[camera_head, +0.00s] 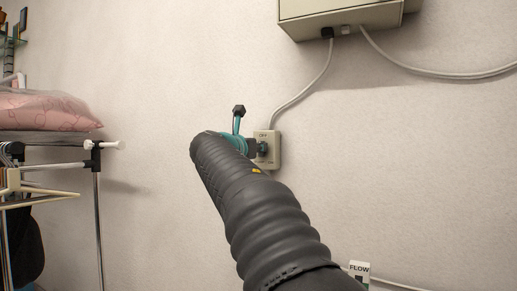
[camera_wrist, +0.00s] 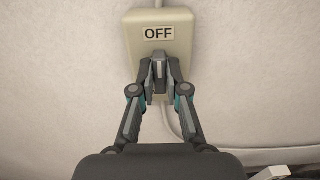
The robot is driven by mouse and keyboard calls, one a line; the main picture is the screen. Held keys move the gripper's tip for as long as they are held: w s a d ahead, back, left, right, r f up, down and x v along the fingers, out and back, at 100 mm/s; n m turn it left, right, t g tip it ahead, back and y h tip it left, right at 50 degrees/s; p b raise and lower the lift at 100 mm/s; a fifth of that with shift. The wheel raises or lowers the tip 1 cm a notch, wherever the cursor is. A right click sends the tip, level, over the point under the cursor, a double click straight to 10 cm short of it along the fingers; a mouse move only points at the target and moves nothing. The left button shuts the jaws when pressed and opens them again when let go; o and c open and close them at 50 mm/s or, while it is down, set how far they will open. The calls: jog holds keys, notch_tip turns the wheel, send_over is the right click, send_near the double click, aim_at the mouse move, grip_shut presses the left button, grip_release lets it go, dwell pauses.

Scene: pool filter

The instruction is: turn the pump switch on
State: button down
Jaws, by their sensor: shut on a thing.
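The pump switch is a cream box (camera_wrist: 183,21) on the wall, with an "OFF" label above its lever (camera_wrist: 159,62). My gripper (camera_wrist: 159,74) is shut on the lever, just below the label. The fingertips cover most of the lever, so its exact tilt is hard to tell. In the head view the switch box (camera_head: 274,155) is near the middle, and my gripper (camera_head: 260,149) reaches its front from the left. My arm hides part of the box's lower left there.
A beige cabinet (camera_head: 345,14) hangs above, with a grey cable (camera_head: 318,82) running down to the switch box. A "FLOW" label (camera_head: 359,267) shows at the lower right. A rack with a pink cushion (camera_head: 45,109) stands at the left. The wall around the switch is bare.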

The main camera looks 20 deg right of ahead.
jog(key=shift+m, duration=0.3)
jog(key=m+b, duration=0.1)
jog(key=m, duration=0.4)
jog(key=m+b, duration=0.2)
jog(key=m, duration=0.4)
jog(key=m+b, duration=0.2)
jog(key=m, duration=0.4)
jog(key=shift+s+d+f, duration=0.1)
jog(key=shift+f, duration=0.2)
jog(key=shift+m, duration=0.3)
